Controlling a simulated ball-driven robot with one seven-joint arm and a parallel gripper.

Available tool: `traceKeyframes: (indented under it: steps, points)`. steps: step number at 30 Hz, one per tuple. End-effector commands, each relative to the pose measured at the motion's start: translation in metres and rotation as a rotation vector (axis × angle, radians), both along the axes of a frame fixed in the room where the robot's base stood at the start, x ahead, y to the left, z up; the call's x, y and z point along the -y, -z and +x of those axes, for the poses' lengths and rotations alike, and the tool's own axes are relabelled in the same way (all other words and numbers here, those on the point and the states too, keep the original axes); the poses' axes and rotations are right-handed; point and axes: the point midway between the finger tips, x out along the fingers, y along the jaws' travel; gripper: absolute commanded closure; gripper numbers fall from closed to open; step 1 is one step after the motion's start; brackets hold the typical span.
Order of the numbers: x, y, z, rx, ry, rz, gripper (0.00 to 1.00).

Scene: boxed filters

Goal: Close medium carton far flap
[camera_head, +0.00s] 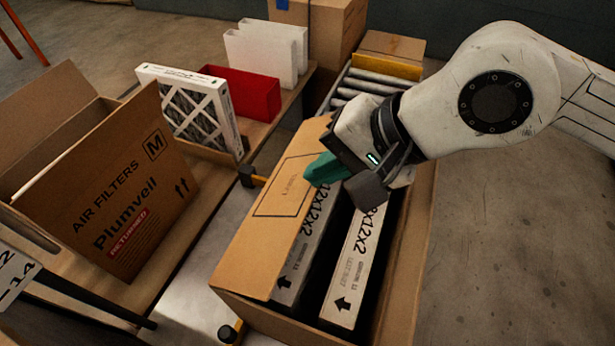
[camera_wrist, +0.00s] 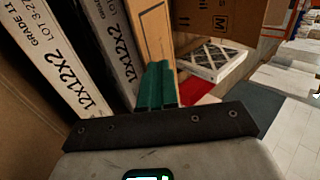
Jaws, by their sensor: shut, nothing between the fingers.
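An open brown carton (camera_head: 423,262) holds grey-white boxed filters (camera_head: 350,268) marked 12x12x2. Its flap with a printed outline (camera_head: 285,195) is on the picture's left side and leans over part of the filters. This flap also shows in the wrist view (camera_wrist: 153,35), just beyond the fingertips. My gripper (camera_head: 322,170) is over the carton with its teal fingers together and empty, at the flap's right edge. In the wrist view its fingers (camera_wrist: 157,88) lie against or very near the flap; I cannot tell whether they touch. The gripper and wrist hide the carton's upper middle.
A carton marked M and Air Filters (camera_head: 120,195) stands open on the left bench. A pleated filter (camera_head: 190,105), a red box (camera_head: 247,92) and white boxes (camera_head: 265,52) stand farther back. Rollers (camera_head: 368,85) lie behind the open carton. The floor at right is clear.

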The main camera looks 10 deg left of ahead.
Motion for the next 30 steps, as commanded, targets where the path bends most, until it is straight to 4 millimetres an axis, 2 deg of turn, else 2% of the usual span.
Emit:
traceKeyframes:
  steps: [1,9,30]
  points:
    - [0.003,0.012,0.0,0.004,0.001,0.021,1.0]
    - [0.014,0.023,-0.002,0.004,-0.001,0.012,1.0]
    - [0.02,0.028,-0.003,0.001,-0.001,0.01,1.0]
